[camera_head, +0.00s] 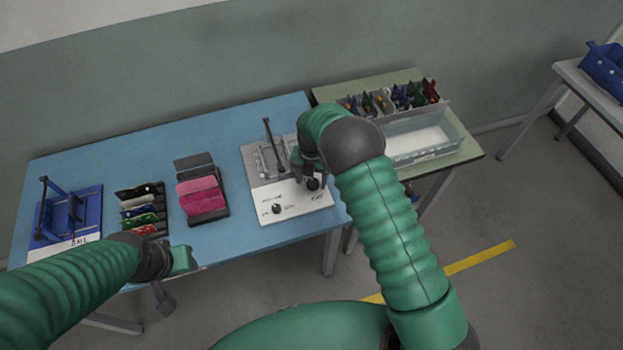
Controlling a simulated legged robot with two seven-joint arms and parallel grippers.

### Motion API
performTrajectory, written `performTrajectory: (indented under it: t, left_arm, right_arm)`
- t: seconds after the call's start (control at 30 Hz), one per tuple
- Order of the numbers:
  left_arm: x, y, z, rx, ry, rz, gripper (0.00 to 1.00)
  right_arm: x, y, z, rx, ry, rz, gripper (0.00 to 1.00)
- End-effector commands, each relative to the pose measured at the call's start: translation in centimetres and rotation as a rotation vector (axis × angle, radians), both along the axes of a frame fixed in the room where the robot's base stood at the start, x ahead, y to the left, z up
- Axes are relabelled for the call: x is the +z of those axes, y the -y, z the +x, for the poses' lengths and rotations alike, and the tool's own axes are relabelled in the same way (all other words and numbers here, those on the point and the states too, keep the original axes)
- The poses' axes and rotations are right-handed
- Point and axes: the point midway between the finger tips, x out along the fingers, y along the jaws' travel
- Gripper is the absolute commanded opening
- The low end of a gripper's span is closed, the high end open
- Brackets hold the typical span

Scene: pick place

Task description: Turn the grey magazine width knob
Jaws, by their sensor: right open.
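The grey magazine unit (258,178) stands on the right part of the blue table, with an upright dark lever and a white sloped front panel. Two dark knobs sit on this panel: a left knob (277,209) and a right knob (313,184). The small print by them is too blurred to read. My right gripper (309,174) is open and points down at the right knob, partly covering the unit's right side. I cannot tell whether its fingers touch the knob. My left gripper (164,298) hangs in front of the table's front edge, away from the unit; its jaws are unclear.
The blue table (120,165) also holds a blue lever unit (66,215), a rack of coloured pieces (143,208) and a dark holder with pink pieces (203,195). A green table (462,148) at right bears a clear bin (420,155) and several coloured items.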

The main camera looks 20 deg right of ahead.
Motion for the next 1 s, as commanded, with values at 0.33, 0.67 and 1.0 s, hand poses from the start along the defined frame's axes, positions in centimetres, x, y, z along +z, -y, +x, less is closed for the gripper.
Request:
performTrajectory:
  t: [0.33, 0.67, 1.0]
  left_arm:
    - [0.01, 0.01, 0.00, -0.001, 0.000, 0.000, 0.36]
    - [0.01, 0.01, 0.00, 0.000, 0.000, 0.000, 0.36]
    - [0.00, 0.01, 0.00, 0.000, 0.000, 0.000, 0.36]
  right_arm:
    - [-0.58, 0.03, 0.02, 0.000, -0.001, -0.001, 0.55]
    - [-0.55, -0.01, 0.01, 0.000, -0.001, 0.001, 0.12]
    - [-0.54, -0.07, 0.00, -0.016, -0.001, 0.002, 0.00]
